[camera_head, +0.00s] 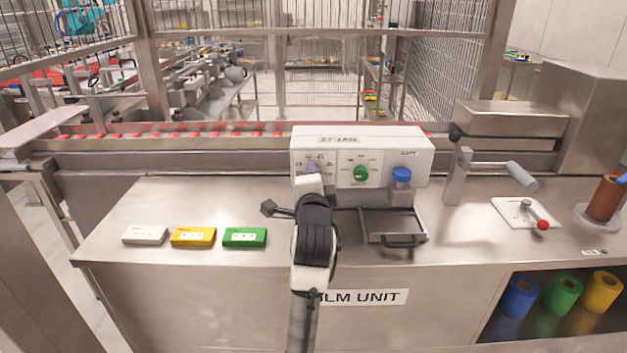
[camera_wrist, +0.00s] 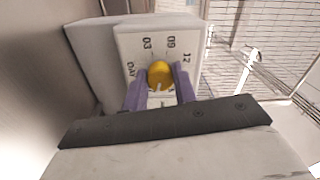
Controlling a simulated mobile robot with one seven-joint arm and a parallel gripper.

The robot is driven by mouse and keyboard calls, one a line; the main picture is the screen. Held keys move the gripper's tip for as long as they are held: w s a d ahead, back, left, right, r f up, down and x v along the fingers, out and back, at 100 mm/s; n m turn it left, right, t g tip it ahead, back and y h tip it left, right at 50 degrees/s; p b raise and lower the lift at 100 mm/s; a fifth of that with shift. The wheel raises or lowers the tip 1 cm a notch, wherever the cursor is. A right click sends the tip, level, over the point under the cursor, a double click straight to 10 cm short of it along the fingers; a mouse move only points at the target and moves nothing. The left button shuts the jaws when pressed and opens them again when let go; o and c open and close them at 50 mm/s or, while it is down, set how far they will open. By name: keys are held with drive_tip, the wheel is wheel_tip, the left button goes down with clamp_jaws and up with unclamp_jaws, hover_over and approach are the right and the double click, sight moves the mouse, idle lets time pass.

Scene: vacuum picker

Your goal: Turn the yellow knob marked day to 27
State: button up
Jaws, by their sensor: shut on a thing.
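The yellow knob (camera_wrist: 159,74) sits on the white dial face of the machine, with "DAY", "03", "09" and "12" printed around it. My gripper (camera_wrist: 159,88) has its two purple fingers shut on the knob, one on each side. The lower part of the dial is hidden by the fingers and gripper body, and 27 cannot be seen. In the head view my gripper (camera_head: 309,172) reaches the left dial of the white coder box (camera_head: 410,146); my arm and gripper hide the knob there.
Right of it on the same box are a green knob (camera_head: 361,174) and a blue cap (camera_head: 401,175). A metal tray (camera_head: 392,225) with a black handle lies below. White, yellow and green cassettes (camera_head: 244,237) lie on the bench at left. A lever with a red ball (camera_head: 543,225) stands at right.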

drive_tip(key=shift+f+m, duration=0.1)
drive_tip(key=shift+m, duration=0.5)
drive_tip(key=o, duration=1)
drive_tip(key=shift+c, duration=0.2)
drive_tip(key=s+p, duration=0.4)
drive_tip(key=s, duration=0.7)
drive_tip(key=shift+s+r+m, duration=0.2)
drive_tip(key=shift+s+m, duration=0.1)
